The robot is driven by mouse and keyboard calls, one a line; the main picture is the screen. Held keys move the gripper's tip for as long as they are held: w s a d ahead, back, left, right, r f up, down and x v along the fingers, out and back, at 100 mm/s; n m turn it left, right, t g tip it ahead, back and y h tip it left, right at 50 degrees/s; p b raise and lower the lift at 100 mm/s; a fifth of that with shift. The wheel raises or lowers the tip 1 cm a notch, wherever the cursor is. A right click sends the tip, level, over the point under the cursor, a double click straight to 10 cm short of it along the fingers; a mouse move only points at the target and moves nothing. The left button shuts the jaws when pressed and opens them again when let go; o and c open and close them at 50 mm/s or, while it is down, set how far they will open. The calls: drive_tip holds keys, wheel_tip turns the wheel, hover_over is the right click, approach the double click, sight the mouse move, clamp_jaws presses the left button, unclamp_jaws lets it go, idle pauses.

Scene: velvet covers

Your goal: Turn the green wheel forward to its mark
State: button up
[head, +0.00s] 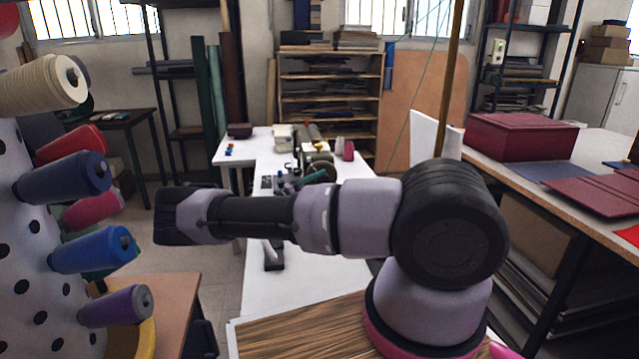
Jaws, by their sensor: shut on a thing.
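My arm (350,215) crosses the middle of the head view, from the large dark joint at right to a dark end at left. I cannot make out my gripper's fingers; they do not show in this view. Behind the arm, on the far part of the white table (310,285), is a cluster of dark and green parts. A small green piece (315,178) shows there, close to a dark round part. I cannot tell whether it is the green wheel. No mark can be read, and the arm hides the lower part of the cluster.
A dotted white stand with thread spools (75,178) rises close at left. A dark red box (520,138) and red covers (590,193) lie on the right bench. Floor shows at left.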

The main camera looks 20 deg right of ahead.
drive_tip(key=shift+s, duration=0.1)
drive_tip(key=o, duration=1.4)
drive_tip(key=shift+v, duration=3.7)
